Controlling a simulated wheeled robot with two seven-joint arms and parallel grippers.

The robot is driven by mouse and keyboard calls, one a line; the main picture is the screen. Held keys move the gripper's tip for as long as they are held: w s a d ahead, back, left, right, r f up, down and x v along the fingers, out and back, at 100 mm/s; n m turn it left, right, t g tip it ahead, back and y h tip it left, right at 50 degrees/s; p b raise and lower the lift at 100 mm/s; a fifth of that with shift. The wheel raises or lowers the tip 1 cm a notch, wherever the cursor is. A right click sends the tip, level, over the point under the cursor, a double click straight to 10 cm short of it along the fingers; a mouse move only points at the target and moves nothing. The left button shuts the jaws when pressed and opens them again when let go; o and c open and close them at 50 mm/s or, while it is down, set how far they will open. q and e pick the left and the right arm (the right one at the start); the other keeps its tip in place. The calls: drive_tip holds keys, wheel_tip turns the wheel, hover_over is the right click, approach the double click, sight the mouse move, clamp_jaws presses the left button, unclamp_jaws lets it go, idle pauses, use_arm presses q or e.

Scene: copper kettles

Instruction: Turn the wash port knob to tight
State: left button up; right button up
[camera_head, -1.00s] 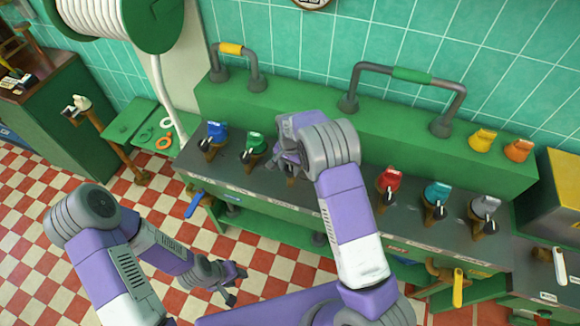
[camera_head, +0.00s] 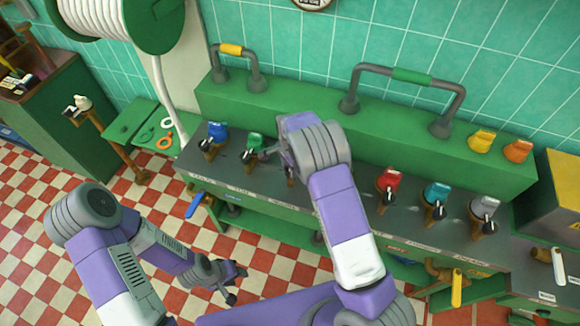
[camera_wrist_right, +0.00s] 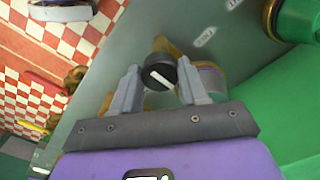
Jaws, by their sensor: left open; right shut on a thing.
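A round black knob (camera_wrist_right: 158,76) with a white pointer line sits between the fingers of my right gripper (camera_wrist_right: 156,85) in the right wrist view. The gripper is shut on it. A brass fitting and a purple part (camera_wrist_right: 210,80) show just behind the knob. In the head view my right gripper (camera_head: 283,152) is over the grey counter, between the green and red kettles, and hides the knob there. My left gripper (camera_head: 238,283) is open and empty, low above the checkered floor.
On the grey counter stand a blue (camera_head: 216,131), a green (camera_head: 254,142), a red (camera_head: 389,179), a teal (camera_head: 437,190) and a grey kettle (camera_head: 485,207), with dark knobs in front. A green ledge (camera_head: 310,115) with pipes runs behind. Small labels line the counter front.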

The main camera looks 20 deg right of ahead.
drive_tip(key=o, duration=1.1)
drive_tip(key=shift+c, duration=0.2)
wheel_tip(320, 180, up, 8)
drive_tip(key=shift+f, duration=0.2)
